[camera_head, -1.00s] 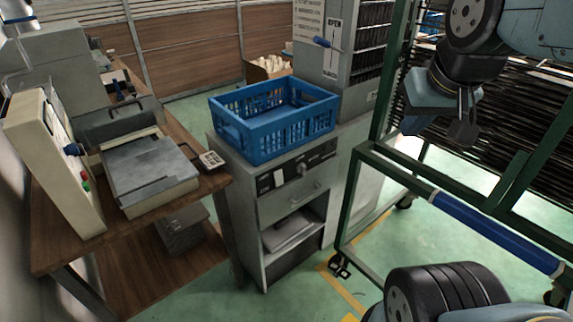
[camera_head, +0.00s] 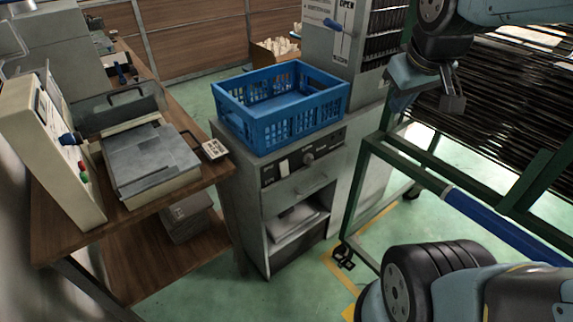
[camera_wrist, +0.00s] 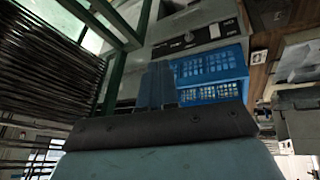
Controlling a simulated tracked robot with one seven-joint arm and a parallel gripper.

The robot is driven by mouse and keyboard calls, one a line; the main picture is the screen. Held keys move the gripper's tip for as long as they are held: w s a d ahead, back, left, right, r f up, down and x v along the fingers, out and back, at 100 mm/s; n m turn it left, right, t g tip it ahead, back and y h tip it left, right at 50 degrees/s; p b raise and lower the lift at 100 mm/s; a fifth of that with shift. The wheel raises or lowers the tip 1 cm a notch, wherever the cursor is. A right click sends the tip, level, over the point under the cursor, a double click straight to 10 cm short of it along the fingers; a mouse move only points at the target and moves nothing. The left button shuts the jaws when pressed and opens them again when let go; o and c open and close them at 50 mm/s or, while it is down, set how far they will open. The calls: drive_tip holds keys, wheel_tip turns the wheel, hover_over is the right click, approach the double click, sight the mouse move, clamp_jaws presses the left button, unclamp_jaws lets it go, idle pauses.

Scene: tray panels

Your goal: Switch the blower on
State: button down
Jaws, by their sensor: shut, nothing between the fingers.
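A grey cabinet (camera_head: 297,190) stands in the middle of the head view. Its dark front panel (camera_head: 327,150) has a round knob (camera_head: 308,159) and a pale switch (camera_head: 284,167) to the left of it. I cannot tell from the markings whether this is the blower, nor the switch's position. The panel also shows in the wrist view (camera_wrist: 165,48), with its knob (camera_wrist: 188,37) and pale switch (camera_wrist: 214,31). My gripper (camera_head: 453,100) is to the right of the cabinet, above the green rack, apart from the panel. Its fingers (camera_wrist: 157,84) are together and empty.
A blue crate (camera_head: 270,131) sits on the cabinet. A green-framed rack (camera_head: 420,176) stands at right, below my gripper. A taller grey cabinet with a blue-handled lever (camera_head: 338,26) is behind. A wooden bench (camera_head: 60,225) with equipment is at left.

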sight(284, 169)
drive_tip(key=w+a+f+n+g, duration=0.1)
drive_tip(key=w+a+f+n, duration=0.3)
drive_tip(key=w+f+n, duration=0.4)
drive_tip(key=w+a+f+n+g, duration=0.1)
drive_tip(key=w+a+f+n, duration=0.3)
drive_tip(key=w+f+n, duration=0.5)
drive_tip(key=s+a+f+n+y, duration=0.1)
drive_tip(key=a+f+n, duration=0.3)
drive_tip(key=f, duration=0.7)
drive_tip(key=shift+a+f+n+y, duration=0.35)
drive_tip(key=shift+a+y, duration=0.45)
drive_tip(key=shift+a, duration=0.45)
drive_tip(key=shift+w+a+f, duration=0.65)
drive_tip(key=shift+w+f, duration=0.3)
drive_tip(key=shift+f, duration=0.75)
drive_tip(key=shift+w+a+f, duration=0.65)
drive_tip(key=shift+w+f, duration=0.3)
drive_tip(key=shift+f, duration=0.7)
drive_tip(key=shift+w+a+f, duration=0.65)
drive_tip(key=shift+w+f, duration=0.3)
drive_tip(key=shift+f, duration=0.75)
